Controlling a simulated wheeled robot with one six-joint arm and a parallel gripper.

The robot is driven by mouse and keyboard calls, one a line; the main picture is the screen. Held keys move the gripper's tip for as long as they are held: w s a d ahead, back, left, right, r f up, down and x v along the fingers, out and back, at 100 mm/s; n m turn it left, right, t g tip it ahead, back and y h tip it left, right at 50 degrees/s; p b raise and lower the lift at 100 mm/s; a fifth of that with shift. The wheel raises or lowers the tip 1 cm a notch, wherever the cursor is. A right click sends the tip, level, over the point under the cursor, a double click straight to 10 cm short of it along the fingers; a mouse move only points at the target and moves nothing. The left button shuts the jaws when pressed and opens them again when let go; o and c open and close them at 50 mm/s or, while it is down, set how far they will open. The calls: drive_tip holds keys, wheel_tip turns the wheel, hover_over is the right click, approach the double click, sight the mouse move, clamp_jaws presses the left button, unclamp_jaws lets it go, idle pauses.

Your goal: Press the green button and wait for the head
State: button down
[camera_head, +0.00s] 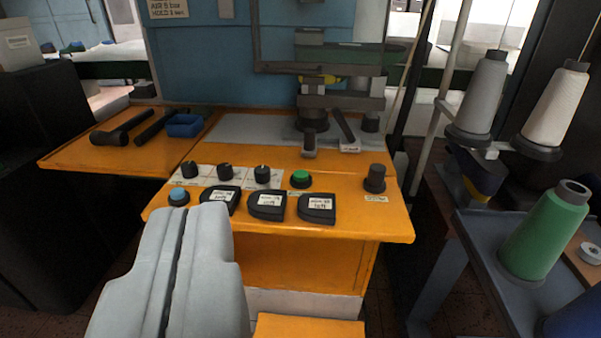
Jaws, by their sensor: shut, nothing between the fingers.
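The green button (301,178) sits in a dark collar on the orange panel (389,220), right of a row of black knobs. My gripper (190,212) is grey and shut, with its two fingers side by side and nothing between them. It is at the lower left of the view, in front of the panel's front edge and lower left of the green button. The press head (318,90) stands at the back of the machine above a grey plate (232,130). My gripper appears apart from the button.
A blue button (179,196), black knobs (226,172) and labelled black blocks (267,206) crowd the panel. A tall dark knob (374,178) stands at its right. Hammers (124,128) and a blue tray (184,125) lie left. Thread cones (545,230) stand right.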

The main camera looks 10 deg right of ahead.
drive_tip(key=shift+w, duration=0.1)
drive_tip(key=m+g+y, duration=0.3)
drive_tip(key=m+g, duration=0.2)
drive_tip(key=g, duration=0.4)
hover_over(304, 177)
wheel_tip(304, 177, down, 12)
drive_tip(key=r, duration=0.1)
drive_tip(key=shift+w+f, duration=0.15)
drive_tip(key=shift+f, duration=0.1)
drive_tip(key=shift+f, duration=4.4)
drive_tip(key=shift+f, duration=0.2)
drive_tip(key=shift+f, duration=0.2)
